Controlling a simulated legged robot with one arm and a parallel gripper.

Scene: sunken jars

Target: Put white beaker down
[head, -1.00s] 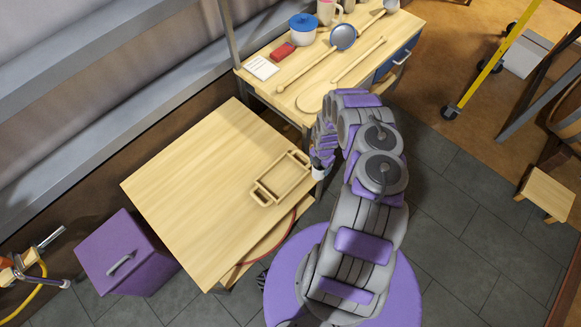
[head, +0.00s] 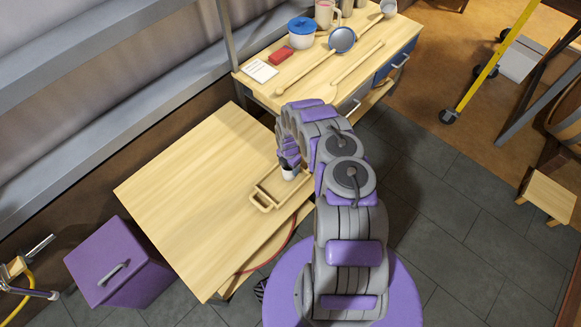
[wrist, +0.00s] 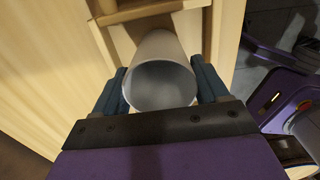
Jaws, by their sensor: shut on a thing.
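The white beaker (wrist: 165,50) is between the two fingers of my gripper (wrist: 161,90) in the wrist view, its open mouth toward the camera. My gripper is shut on it. In the head view the beaker (head: 288,174) shows as a small white piece below my gripper (head: 288,166), at the upper right part of a wooden tray. The tray (head: 262,203) lies on the light wooden table near its right edge. It also shows behind the beaker in the wrist view (wrist: 125,14). I cannot tell whether the beaker touches the tray's floor.
The wooden table (head: 190,190) is bare left of the tray. A purple box (head: 115,262) stands at the lower left.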

